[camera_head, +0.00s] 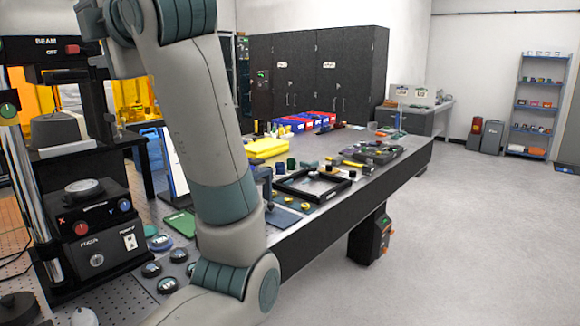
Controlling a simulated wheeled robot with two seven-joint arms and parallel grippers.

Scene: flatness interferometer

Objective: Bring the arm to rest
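One of my arms, grey with blue-green joint covers, rises from the bottom of the head view, passes in front of the bench and reaches the top edge at the left. Its upper joints are beside the black interferometer stand (118,222), which has a BEAM switch panel at the top and a FOCUS knob lower down. I cannot tell whether the arm touches the stand. A round silvery part (83,186) sits on the stand's stage. Neither gripper shows, and nothing held is visible.
The long bench (330,218) carries a black square frame (313,186), yellow trays (266,147), red and blue bins (303,122) and small round parts (152,269) near the arm. Dark cabinets (315,75) and a blue shelf (533,105) stand behind. The right-hand floor is open.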

